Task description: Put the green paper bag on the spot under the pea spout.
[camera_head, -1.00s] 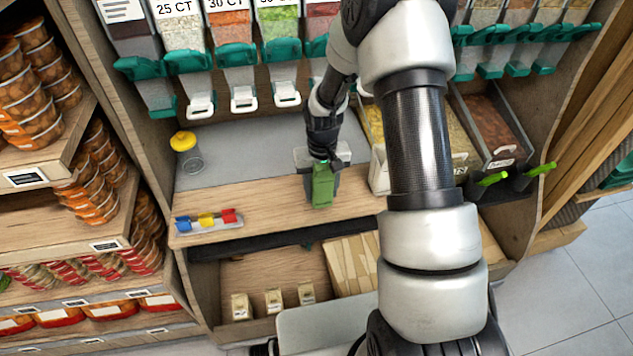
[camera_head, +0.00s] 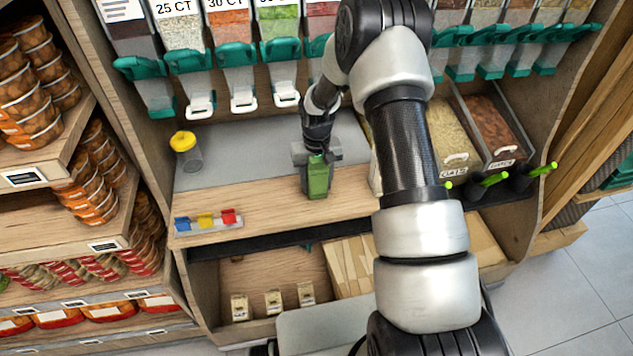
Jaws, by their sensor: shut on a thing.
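The green paper bag (camera_head: 317,181) is upright in my gripper (camera_head: 316,158), at the front edge of the grey mat over the wooden counter. My gripper is shut on the bag near its top. I cannot tell whether the bag's bottom touches the counter. The dispenser with green contents (camera_head: 279,24), which look like peas, hangs at the back. Its white-handled spout (camera_head: 286,92) is behind and to the left of the bag. The counter below that spout is clear.
A yellow-lidded jar (camera_head: 186,152) stands on the grey mat (camera_head: 235,146) at left. A rack of coloured clips (camera_head: 208,221) lies at the counter's front left. Open bins (camera_head: 490,125) with scoops stand at right. Several other spouts line the back.

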